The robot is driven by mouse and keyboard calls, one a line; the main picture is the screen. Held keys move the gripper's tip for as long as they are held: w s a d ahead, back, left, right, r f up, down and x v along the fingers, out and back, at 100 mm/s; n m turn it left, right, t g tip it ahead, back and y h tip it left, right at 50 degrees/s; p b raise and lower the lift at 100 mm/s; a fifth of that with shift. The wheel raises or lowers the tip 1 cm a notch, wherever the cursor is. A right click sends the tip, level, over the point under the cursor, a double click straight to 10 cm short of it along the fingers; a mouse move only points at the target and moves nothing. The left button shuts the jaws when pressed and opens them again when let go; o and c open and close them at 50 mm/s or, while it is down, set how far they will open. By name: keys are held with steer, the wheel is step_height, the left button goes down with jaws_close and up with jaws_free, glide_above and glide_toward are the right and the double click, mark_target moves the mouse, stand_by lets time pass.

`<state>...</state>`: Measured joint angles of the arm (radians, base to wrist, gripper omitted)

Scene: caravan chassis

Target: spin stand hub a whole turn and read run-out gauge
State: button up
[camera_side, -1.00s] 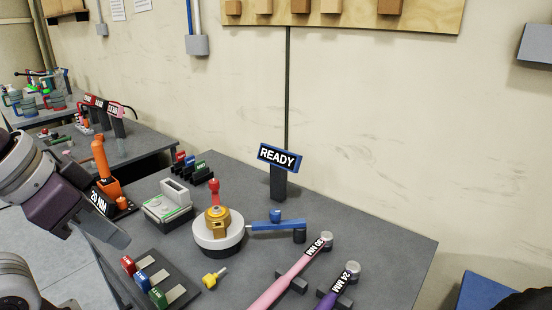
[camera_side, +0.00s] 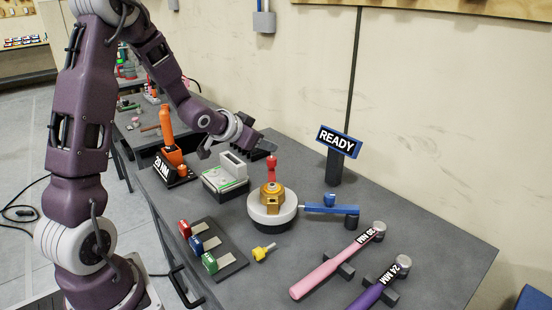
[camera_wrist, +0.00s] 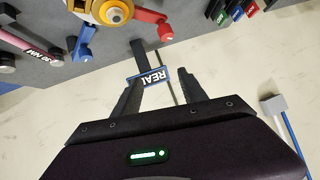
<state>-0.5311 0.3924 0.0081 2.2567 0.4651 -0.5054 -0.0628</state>
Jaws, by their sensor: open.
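The stand hub is a gold hub (camera_side: 272,198) on a round white stand (camera_side: 270,216), with a red upright handle (camera_side: 272,166) at its back. A blue gauge arm (camera_side: 330,208) lies to its right, its inner end close to the stand; I cannot tell if they touch. My gripper (camera_side: 266,146) is above the bench, behind the hub. In the wrist view my gripper (camera_wrist: 167,92) is open and empty, with the sign beyond its fingers. The hub (camera_wrist: 108,10), red handle (camera_wrist: 148,16) and blue gauge arm (camera_wrist: 82,44) show at the top.
A sign reading READY (camera_side: 337,141) stands behind the gauge. A grey-white box (camera_side: 226,176) and orange 20 NM tool (camera_side: 169,140) are left of the hub. Coloured tags (camera_side: 198,246), a yellow piece (camera_side: 262,252), pink wrench (camera_side: 330,268) and purple wrench (camera_side: 378,290) lie in front.

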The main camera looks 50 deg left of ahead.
mark_target(270, 159)
steer(key=a+f+t, duration=0.1)
steer(key=f, duration=0.2)
steer(key=w+a+f, duration=0.1)
steer(key=a+f, duration=0.1)
steer(key=f, duration=0.1)
steer(key=w+a+f+t+h, duration=0.1)
steer(key=a+f, duration=0.1)
steer(key=f, duration=0.1)
steer(key=shift+n+t, duration=0.3)
steer(key=shift+n, duration=0.1)
steer(key=x, duration=0.6)
steer(key=shift+w+a, duration=0.1)
steer(key=shift+w, duration=0.25)
jaws_close()
